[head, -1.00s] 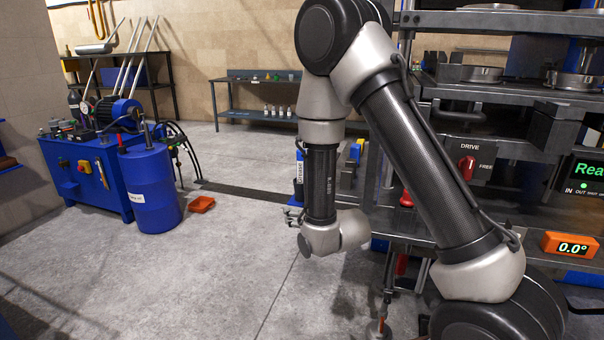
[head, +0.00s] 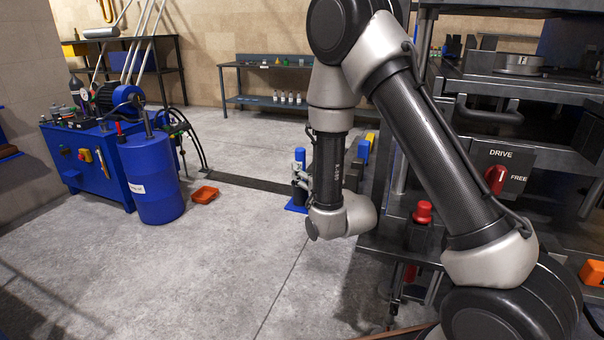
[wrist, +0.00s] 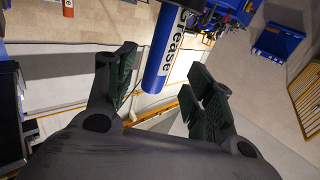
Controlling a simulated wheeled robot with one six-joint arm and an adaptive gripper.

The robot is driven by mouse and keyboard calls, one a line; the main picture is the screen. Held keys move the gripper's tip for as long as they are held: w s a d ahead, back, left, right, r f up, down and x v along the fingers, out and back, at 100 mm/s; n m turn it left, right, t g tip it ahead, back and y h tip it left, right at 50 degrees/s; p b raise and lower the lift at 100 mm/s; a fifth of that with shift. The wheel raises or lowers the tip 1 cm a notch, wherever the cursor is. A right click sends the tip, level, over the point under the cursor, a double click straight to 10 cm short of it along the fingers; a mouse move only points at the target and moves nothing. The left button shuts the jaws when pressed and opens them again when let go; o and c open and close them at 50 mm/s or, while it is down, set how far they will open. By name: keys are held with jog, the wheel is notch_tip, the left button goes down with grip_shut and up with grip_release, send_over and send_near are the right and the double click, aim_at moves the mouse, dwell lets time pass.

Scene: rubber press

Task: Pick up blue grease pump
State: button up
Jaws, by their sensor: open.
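In the wrist view, the pump's blue cylinder with a white "Grease" label (wrist: 166,50) shows between my two spread fingers. The fingers are open, with visible gaps to the cylinder on both sides. I cannot tell how deep the cylinder sits between them.
The press rack (head: 480,110) with a red-knobbed part (head: 422,213) stands close on the right. A low bench (head: 262,103) stands at the back.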

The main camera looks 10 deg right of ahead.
aim_at(303, 164)
jog(key=x, duration=0.6)
jog(key=c, duration=1)
jog(key=shift+c, duration=0.6)
jog(key=shift+r, duration=0.15)
